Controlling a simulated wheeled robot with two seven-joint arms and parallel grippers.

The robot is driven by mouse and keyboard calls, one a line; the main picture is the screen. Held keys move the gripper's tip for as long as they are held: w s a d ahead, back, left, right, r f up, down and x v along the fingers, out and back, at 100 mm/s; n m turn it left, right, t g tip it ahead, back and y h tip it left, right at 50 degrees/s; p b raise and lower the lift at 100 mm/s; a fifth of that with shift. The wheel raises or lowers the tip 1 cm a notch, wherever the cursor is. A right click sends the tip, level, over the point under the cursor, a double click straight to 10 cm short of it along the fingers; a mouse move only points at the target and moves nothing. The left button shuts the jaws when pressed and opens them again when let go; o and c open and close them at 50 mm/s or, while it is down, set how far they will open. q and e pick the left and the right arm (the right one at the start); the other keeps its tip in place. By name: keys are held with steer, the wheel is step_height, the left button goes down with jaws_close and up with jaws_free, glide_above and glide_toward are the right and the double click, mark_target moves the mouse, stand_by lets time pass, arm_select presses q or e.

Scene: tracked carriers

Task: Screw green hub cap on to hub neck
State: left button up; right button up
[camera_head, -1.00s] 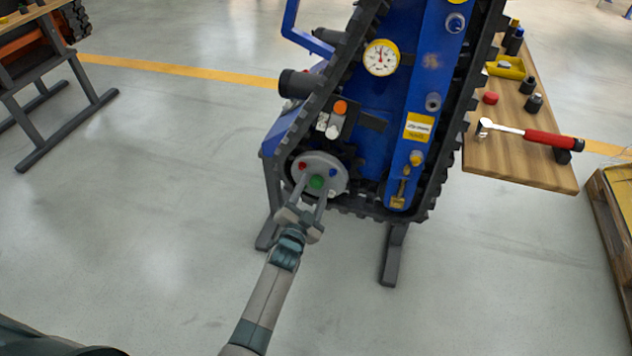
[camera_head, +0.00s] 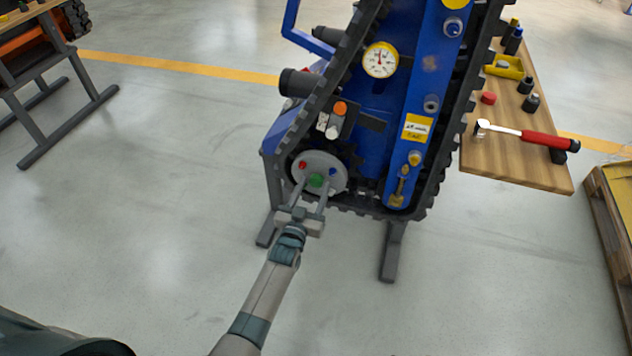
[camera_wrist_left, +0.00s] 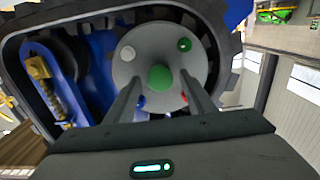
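The green hub cap (camera_head: 316,181) is at the centre of the round grey hub plate (camera_head: 322,160), low on the blue tracked carrier (camera_head: 373,130). The hub neck is hidden behind the cap. My left gripper (camera_head: 314,188) reaches up from below, with its two fingers spread either side of the cap. In the left wrist view the green cap (camera_wrist_left: 160,77) shows between the fingers, with gaps visible on both sides; the gripper (camera_wrist_left: 161,82) is open. I cannot tell whether the cap is fully seated. My right gripper is not in view.
Small red (camera_head: 302,165) and blue (camera_head: 333,171) knobs sit on the plate near the fingers. The black track (camera_head: 284,150) curves around the hub. The floor in front is clear.

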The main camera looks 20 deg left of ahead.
arm_select(q)
steer(key=c, duration=0.7)
steer(key=shift+m, duration=0.7)
steer(key=m, duration=0.2)
steer(key=shift+m, duration=0.4)
steer(key=m, duration=0.5)
steer(key=shift+m, duration=0.3)
